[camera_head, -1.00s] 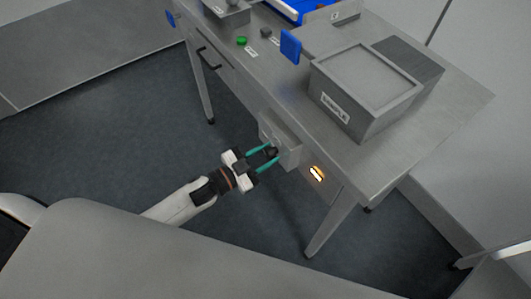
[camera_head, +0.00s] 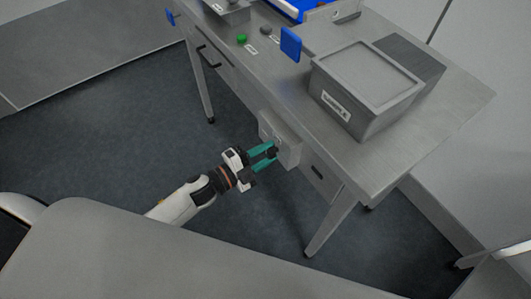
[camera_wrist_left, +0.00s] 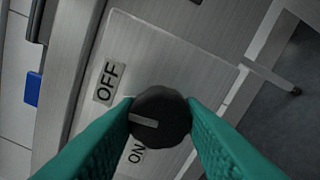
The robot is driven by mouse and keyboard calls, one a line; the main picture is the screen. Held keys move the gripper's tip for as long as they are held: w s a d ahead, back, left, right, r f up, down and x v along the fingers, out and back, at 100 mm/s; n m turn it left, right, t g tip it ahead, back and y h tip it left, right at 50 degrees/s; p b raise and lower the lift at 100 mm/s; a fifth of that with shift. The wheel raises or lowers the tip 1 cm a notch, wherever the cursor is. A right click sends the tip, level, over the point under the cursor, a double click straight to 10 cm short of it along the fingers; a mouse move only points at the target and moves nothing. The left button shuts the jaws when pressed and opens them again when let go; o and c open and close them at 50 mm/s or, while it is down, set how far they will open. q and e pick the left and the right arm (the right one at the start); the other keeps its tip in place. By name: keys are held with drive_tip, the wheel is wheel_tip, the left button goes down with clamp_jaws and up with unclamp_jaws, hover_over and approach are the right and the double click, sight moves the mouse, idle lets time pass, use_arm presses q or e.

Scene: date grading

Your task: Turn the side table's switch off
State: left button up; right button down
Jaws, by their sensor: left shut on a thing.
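The switch is a dark round knob (camera_wrist_left: 165,108) on a grey switch box (camera_head: 286,150) at the front of the side table (camera_head: 440,125). In the left wrist view, its pale pointer line points left in the picture, between the OFF label (camera_wrist_left: 106,82) and the ON label (camera_wrist_left: 137,156). My left gripper (camera_head: 271,152) has teal fingers shut on the knob, one on each side, and also shows in the left wrist view (camera_wrist_left: 160,104). A small lamp (camera_head: 318,172) right of the box is dark. My right gripper is not in view.
A grey labelled bin (camera_head: 345,112) stands on the table above the switch. A blue plate (camera_head: 291,44), a green button (camera_head: 242,38) and a dark button (camera_head: 265,31) are further back. The floor (camera_head: 110,140) left of the table is clear.

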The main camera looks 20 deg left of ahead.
use_arm(q)
drive_tip(key=shift+m, duration=0.5)
drive_tip(key=o, duration=1)
drive_tip(key=b+v, duration=0.1)
drive_tip(key=v, duration=1.1)
drive_tip(key=shift+b, duration=0.35)
